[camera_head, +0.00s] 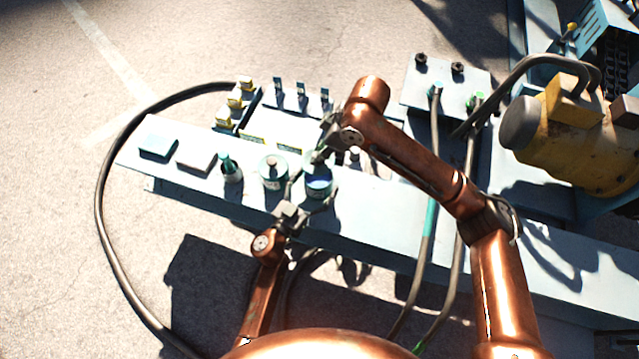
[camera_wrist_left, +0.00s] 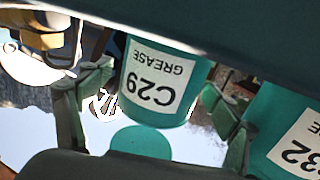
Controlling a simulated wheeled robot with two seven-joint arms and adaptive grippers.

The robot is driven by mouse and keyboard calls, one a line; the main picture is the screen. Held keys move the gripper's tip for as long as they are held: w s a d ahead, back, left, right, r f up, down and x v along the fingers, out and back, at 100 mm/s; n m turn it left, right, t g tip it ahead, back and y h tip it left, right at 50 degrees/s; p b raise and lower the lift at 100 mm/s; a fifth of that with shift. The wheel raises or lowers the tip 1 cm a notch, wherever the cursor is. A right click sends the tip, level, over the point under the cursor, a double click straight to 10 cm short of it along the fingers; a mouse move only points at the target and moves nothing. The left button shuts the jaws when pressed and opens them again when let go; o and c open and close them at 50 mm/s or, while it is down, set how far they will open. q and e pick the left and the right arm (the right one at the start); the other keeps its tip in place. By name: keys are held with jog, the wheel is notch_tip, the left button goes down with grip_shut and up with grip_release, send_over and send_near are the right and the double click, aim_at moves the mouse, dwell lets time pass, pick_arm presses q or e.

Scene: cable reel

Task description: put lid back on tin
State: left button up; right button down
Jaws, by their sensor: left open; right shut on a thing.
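A teal grease tin labelled C29 (camera_head: 318,187) stands on the bench. It also shows upside down in the left wrist view (camera_wrist_left: 160,85). My right gripper (camera_head: 321,154) is shut just above and behind the tin. What it holds is mostly hidden by the gripper and looks like the lid. A round teal disc (camera_wrist_left: 140,142) shows near the tin's top in the wrist view; I cannot tell whether it is the lid.
A second tin, C32 (camera_head: 272,173), stands close on the left, also in the wrist view (camera_wrist_left: 290,135). A green bottle (camera_head: 230,169) and two flat blocks stand farther left. Yellow-marked parts (camera_head: 235,100) are behind. A yellow motor (camera_head: 575,135) and cables lie right.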

pick_arm(q)
jog(key=c, duration=1.8)
jog(key=shift+o, duration=0.2)
pick_arm(e)
jog(key=shift+d+f, duration=0.15)
jog(key=shift+f, duration=2.35)
